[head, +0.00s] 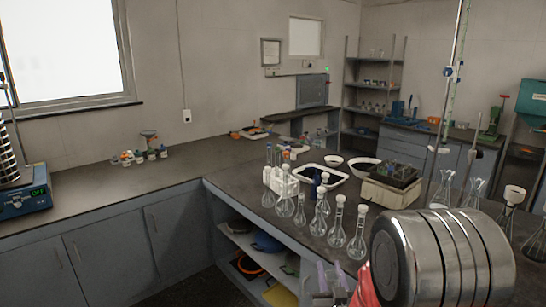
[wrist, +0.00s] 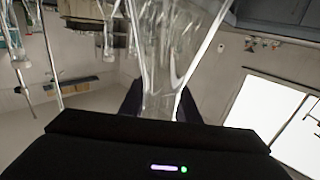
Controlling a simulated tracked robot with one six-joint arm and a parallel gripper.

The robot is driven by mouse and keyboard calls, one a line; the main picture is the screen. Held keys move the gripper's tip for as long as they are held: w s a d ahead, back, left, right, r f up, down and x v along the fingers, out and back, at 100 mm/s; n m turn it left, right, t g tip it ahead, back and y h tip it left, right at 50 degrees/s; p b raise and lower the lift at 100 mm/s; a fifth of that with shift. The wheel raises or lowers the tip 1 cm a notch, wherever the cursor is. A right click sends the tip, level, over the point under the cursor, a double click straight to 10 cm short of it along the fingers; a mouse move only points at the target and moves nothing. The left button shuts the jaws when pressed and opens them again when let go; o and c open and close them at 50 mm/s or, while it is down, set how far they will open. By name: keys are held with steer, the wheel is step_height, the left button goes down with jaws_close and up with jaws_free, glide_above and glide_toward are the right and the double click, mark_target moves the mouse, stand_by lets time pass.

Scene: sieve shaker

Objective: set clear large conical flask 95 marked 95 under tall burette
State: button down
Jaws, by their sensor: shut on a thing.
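In the wrist view my gripper (wrist: 158,103) is shut on a clear glass vessel (wrist: 163,55), which looks like the large conical flask. I cannot read a mark on it, and the picture is tilted. In the head view my gripper is not clearly visible; a large steel cylinder fills the lower right. A tall, thin burette (head: 456,75) on a stand rises at the right above the bench. Its lower end is near clear conical flasks (head: 441,190) standing on the bench. I cannot tell what stands directly under it.
Several stoppered volumetric flasks (head: 337,222) stand along the bench's front edge. A test-tube rack (head: 280,182), a white tray (head: 322,172) and a balance-like box (head: 392,186) lie behind them. The left bench (head: 110,178) is mostly clear. A blue sieve shaker (head: 24,199) stands at far left.

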stand_by(0.4)
steer(key=d, duration=0.6)
steer(key=shift+d, duration=0.4)
steer(key=shift+d, duration=0.1)
